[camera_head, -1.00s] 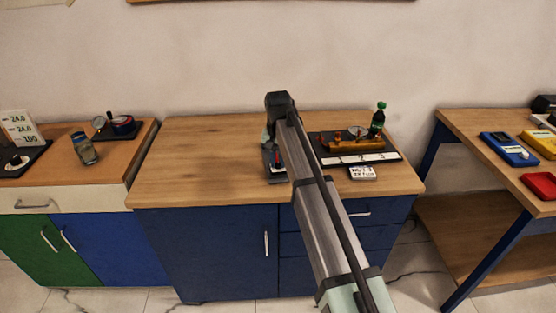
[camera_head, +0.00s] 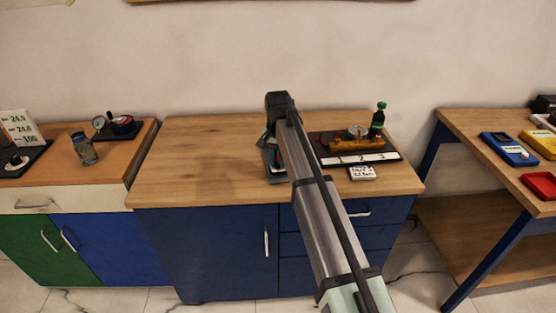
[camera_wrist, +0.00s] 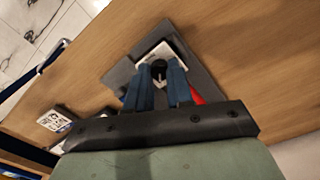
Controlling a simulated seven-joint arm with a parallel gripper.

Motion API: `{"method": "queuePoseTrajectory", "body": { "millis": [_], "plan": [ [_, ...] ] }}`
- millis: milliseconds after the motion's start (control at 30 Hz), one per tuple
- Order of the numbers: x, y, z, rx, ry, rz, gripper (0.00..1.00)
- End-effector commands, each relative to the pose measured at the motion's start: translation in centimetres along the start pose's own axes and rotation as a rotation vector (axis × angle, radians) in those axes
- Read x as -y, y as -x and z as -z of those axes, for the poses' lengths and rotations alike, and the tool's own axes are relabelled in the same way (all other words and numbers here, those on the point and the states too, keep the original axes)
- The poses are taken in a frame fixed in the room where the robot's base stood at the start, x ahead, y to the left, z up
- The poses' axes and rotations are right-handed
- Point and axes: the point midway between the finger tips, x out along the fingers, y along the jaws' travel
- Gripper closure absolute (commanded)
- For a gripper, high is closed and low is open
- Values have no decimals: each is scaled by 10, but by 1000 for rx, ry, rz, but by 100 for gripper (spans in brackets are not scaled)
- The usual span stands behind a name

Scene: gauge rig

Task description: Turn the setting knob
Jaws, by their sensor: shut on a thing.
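The setting knob (camera_wrist: 158,70) is small and black with a pale mark, on a white plate (camera_wrist: 150,50) fixed to a dark grey base (camera_wrist: 120,75). In the wrist view my gripper (camera_wrist: 159,70) has its two blue fingers on either side of the knob, shut on it.
A white card (camera_head: 362,172) lies in front. The cabinet top (camera_head: 200,160) is clear to the left. A red part (camera_wrist: 196,97) lies beside the fingers.

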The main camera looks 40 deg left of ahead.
Motion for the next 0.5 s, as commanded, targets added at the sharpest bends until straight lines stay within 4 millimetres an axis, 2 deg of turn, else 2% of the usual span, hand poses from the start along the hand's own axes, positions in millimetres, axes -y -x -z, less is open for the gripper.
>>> {"method": "queuePoseTrajectory", "body": {
  "millis": [33,67,300,500],
  "plan": [
    [0,0,0,0,0,0,100],
    [0,0,0,0,0,0,78],
    [0,0,0,0,1,0,55],
    [0,0,0,0,1,0,53]
  ]
}}
